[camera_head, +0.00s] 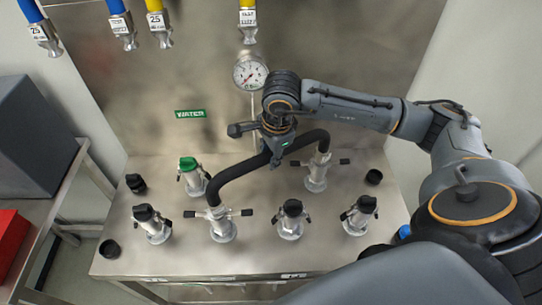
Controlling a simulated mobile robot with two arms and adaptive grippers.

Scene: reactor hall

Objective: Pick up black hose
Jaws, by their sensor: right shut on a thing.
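The black hose (240,168) arches above the steel bench between two silver couplings. Its left end meets the front coupling (221,224) and its right end meets the rear right coupling (316,176). My right gripper (274,152) comes from above and is shut on the hose near the middle of its arch. The fingertips are partly hidden by the wrist and the hose. Both hose ends appear to sit on their couplings. My left gripper is not in view.
Capped couplings stand around the hose, one green-capped (190,177), others black-capped (151,223) (291,217) (358,214). Loose black caps lie on the bench (180,255). A pressure gauge (250,73) and hanging blue and yellow hoses are behind. A side table (62,190) is left.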

